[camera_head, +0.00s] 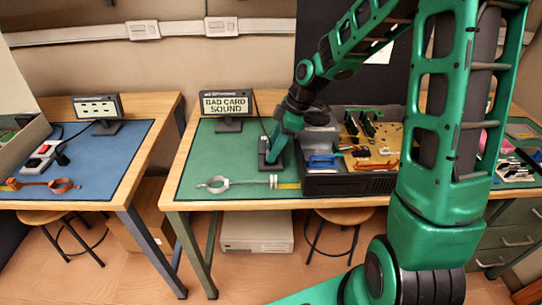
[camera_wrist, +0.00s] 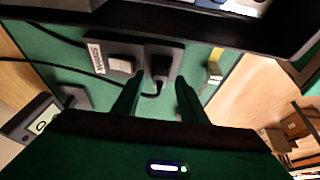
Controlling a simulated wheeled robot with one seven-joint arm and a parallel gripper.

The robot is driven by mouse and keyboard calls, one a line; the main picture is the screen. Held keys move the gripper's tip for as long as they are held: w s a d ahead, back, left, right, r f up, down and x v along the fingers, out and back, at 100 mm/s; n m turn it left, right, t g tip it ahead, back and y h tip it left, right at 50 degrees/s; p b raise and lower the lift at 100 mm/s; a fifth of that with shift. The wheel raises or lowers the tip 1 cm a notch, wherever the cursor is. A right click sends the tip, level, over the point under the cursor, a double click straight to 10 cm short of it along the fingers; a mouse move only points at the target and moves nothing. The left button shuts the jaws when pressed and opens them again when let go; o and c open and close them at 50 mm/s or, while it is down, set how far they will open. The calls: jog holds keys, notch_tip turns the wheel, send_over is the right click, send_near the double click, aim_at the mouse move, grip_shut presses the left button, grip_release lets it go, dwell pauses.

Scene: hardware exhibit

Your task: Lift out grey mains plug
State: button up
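A dark power strip (camera_wrist: 138,48) lies on the green mat below my gripper. It has a pale switch (camera_wrist: 122,64) and a white label at its left end. A dark grey plug (camera_wrist: 160,65) sits in the strip beside the switch, with a black cable near it. I cannot tell whether the fingers touch the plug. In the head view my gripper (camera_head: 277,143) reaches down over the strip (camera_head: 264,158), hiding the plug.
An open computer case (camera_head: 345,184) stands close to the right of my gripper. A small monitor (camera_head: 227,105) is behind it. A grey ring tool (camera_head: 218,184) lies on the mat in front. Another strip (camera_head: 40,155) is on the left bench. The left part of the green mat is clear.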

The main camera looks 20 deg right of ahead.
jog(key=c, duration=0.9)
jog(key=shift+r, duration=0.45)
jog(key=r, duration=0.4)
jog(key=shift+s+a, duration=0.15)
jog(key=shift+a, duration=0.25)
jog(key=s+a+r, duration=0.5)
jog(key=a+r, duration=0.1)
jog(key=a, duration=0.3)
jog(key=shift+a, duration=0.3)
jog(key=shift+w, duration=0.1)
